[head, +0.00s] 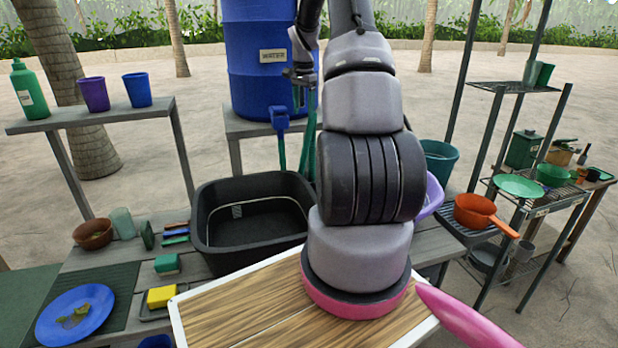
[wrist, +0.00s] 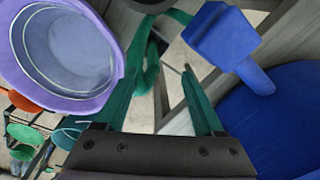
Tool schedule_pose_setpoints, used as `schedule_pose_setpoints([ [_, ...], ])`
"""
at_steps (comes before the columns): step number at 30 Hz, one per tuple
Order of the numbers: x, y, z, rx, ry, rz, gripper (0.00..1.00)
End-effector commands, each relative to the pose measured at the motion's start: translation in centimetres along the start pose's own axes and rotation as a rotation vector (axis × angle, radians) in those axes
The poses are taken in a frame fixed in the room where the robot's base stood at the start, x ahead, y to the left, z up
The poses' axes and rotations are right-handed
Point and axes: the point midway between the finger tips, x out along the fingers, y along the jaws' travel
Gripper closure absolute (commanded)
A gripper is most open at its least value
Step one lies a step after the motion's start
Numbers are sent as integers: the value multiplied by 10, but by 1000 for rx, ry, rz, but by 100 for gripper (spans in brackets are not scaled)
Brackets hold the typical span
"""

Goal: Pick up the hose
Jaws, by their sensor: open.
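The green hose (head: 282,154) hangs below the blue tap (head: 280,118) of the water barrel, over the black basin. In the wrist view a curved length of the hose (wrist: 152,75) shows beyond and between my fingers, with the blue tap (wrist: 220,38) to the right. My gripper (head: 304,104) is high in front of the barrel, close to the hose and right of the tap. In the wrist view my gripper (wrist: 161,58) has its two green fingers apart, with nothing clearly held. Finger and hose are similar greens, so any contact is hard to tell.
The blue barrel (head: 258,50) stands behind the tap. A black basin (head: 208,255) sits below. A lilac bowl (wrist: 65,50) is close at upper left in the wrist view. A shelf rack with an orange pan (head: 474,211) stands right. A wooden board (head: 240,312) lies in front.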

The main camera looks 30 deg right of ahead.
Motion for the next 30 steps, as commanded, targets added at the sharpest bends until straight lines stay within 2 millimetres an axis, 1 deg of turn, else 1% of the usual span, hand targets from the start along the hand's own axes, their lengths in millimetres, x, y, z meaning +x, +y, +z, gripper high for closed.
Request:
schedule_pose_setpoints([
  [1,21,2,-13,32,-12,17,30],
  [3,44,5,-26,72,-22,34,30],
  [6,68,9,-41,113,-31,52,30],
  [11,89,13,-50,146,-40,67,30],
  [19,131,16,-49,149,-42,70,30],
  [21,138,16,-49,150,-41,69,30],
  [26,146,16,-48,149,-41,68,30],
  [30,160,17,-45,148,-41,69,30],
])
